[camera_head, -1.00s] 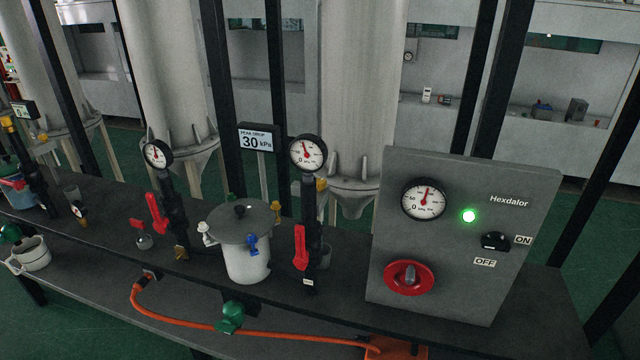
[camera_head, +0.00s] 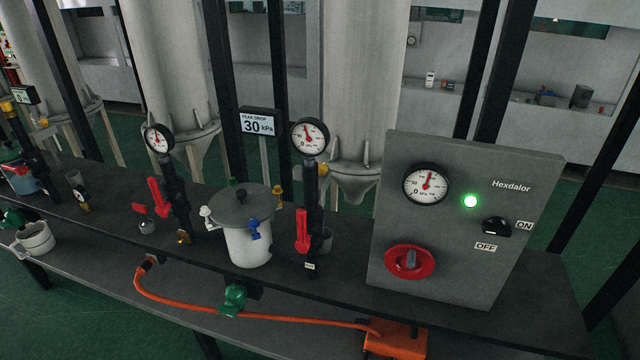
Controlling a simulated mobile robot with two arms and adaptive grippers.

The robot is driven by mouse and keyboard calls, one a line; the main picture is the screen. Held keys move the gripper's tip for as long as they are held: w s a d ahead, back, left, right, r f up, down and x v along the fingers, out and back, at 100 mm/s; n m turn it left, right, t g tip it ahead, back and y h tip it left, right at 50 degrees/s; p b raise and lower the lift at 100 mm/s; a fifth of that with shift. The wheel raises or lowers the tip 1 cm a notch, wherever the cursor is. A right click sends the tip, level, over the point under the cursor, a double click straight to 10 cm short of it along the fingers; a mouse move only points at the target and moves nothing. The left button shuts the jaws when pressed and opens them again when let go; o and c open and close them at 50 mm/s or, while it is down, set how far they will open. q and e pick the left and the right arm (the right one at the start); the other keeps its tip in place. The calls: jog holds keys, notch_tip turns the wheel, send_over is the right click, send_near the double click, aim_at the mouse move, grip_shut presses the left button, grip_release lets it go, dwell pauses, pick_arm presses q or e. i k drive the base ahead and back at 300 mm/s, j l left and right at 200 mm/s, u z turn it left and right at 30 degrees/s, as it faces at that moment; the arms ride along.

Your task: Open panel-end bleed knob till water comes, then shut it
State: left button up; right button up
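The grey Hexdalor panel (camera_head: 464,272) stands at the right end of the dark bench. It carries a gauge (camera_head: 426,183), a lit green lamp (camera_head: 470,201), a red rotary knob (camera_head: 409,262) and a black switch (camera_head: 496,227) between ON and OFF labels. Left of it is a black vertical pipe with a gauge (camera_head: 310,137) and a red lever (camera_head: 302,231). A white lidded pot (camera_head: 247,246) beside that pipe has a small blue knob (camera_head: 255,229) and a white knob (camera_head: 206,214). I cannot tell which knob is the bleed knob. No water shows. Neither gripper is visible.
A second pipe with a gauge (camera_head: 158,138) and red lever (camera_head: 159,197) stands further left. An orange hose (camera_head: 180,309) runs along the lower shelf to an orange box (camera_head: 396,340). A sign (camera_head: 258,122) reads 30 kPa. Dark posts and large pale vessels stand behind.

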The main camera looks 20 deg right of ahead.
aim_at(323, 167)
jog(key=l+u, duration=0.2)
jog(key=l, duration=0.25)
jog(key=k+l+u, duration=0.2)
jog(key=l, duration=0.2)
jog(key=l+u, duration=0.2)
jog(key=l, duration=0.25)
jog(key=k, duration=0.05)
